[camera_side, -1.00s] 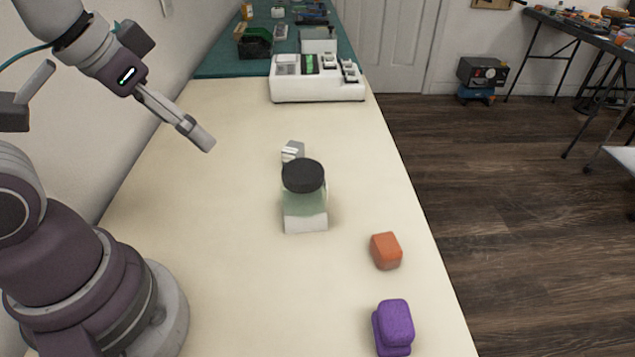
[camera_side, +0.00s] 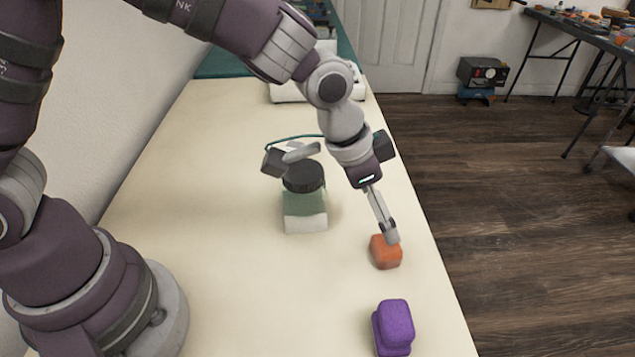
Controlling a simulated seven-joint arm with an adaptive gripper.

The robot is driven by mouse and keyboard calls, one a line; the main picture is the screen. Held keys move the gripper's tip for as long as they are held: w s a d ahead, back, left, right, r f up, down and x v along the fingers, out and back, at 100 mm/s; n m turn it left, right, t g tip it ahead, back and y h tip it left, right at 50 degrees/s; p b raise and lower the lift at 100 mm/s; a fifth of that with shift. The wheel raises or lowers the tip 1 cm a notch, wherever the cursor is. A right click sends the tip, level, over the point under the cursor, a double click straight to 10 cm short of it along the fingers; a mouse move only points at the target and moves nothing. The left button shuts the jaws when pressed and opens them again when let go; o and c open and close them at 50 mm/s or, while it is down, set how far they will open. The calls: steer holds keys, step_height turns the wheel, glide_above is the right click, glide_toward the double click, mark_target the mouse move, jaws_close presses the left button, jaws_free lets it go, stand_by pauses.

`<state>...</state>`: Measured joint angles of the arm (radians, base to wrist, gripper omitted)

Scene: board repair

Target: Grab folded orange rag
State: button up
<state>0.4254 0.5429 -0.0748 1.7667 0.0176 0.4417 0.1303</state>
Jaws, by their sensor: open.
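The folded orange rag (camera_side: 385,254) is a small rounded block on the cream table, near its right edge. My gripper (camera_side: 391,238) points down at the rag, with its fingertips at the rag's top edge. From this side the fingers overlap each other in view, and I cannot tell whether they touch the rag. The gripper is open, and the rag still rests on the table.
A jar (camera_side: 305,205) with a black lid stands left of the rag, close to my wrist. A purple folded block (camera_side: 394,327) lies in front of the rag. A white tray (camera_side: 288,93) is at the back, partly hidden by my arm. The table's left-middle is clear.

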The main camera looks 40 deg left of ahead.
mark_target(387, 245)
steer(key=x, duration=0.9)
steer(key=shift+s+a+f, duration=0.15)
steer(key=shift+a+f, duration=0.15)
steer(key=shift+f, duration=0.15)
steer(key=c, duration=1)
